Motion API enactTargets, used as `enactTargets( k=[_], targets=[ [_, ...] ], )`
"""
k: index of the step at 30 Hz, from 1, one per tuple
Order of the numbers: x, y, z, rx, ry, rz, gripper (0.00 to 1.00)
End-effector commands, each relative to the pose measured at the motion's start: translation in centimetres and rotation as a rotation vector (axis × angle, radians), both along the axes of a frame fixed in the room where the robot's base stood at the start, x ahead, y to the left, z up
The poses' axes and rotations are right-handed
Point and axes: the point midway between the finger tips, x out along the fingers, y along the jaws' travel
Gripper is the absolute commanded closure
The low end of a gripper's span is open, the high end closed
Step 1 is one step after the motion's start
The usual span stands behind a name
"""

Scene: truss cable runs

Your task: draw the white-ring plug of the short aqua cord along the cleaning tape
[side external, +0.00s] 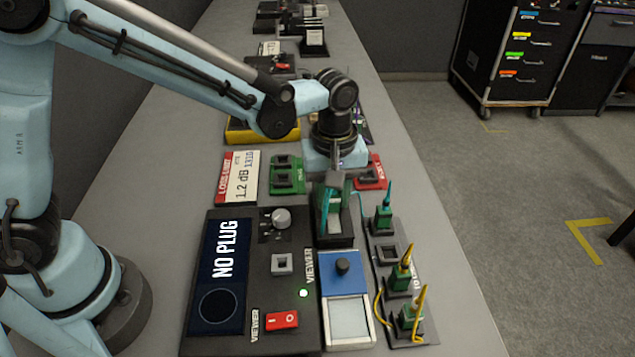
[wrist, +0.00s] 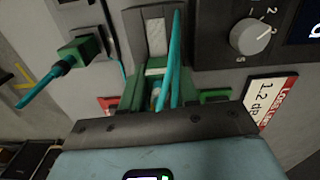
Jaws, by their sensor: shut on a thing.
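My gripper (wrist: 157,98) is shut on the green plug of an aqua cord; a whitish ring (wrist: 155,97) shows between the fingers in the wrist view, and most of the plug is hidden. The aqua cord (wrist: 172,60) rises from it. In the side view my gripper (side external: 331,228) is low over a dark holder (side external: 336,241), largely covering it. The pale strip (wrist: 156,32) in that holder, which looks like the cleaning tape, lies just beyond the plug in the wrist view. I cannot tell whether the plug touches it.
A rack at right holds another green plug with an aqua cord (side external: 384,217), an empty socket (side external: 388,254) and two yellow-corded plugs (side external: 399,281). A viewer panel (side external: 221,268) reads "NO PLUG". A blue box (side external: 342,275) with a pale pad stands in front. A green block (side external: 287,175) is behind.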

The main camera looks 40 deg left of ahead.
Motion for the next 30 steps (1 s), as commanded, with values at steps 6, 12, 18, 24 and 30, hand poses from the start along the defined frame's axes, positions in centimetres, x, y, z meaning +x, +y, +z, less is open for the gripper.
enactTargets(
  k=[6,12,18,24,30],
  targets=[
    [0.01,-0.01,-0.07,0.000,0.000,0.000,1.00],
    [0.01,-0.01,-0.14,-0.001,-0.001,0.000,1.00],
    [-0.10,-0.11,-0.16,-0.001,-0.001,0.000,1.00],
    [-0.44,-0.44,-0.15,-0.002,0.001,-0.002,1.00],
    [-0.54,-0.54,-0.13,-0.002,0.002,-0.002,1.00]
  ],
)
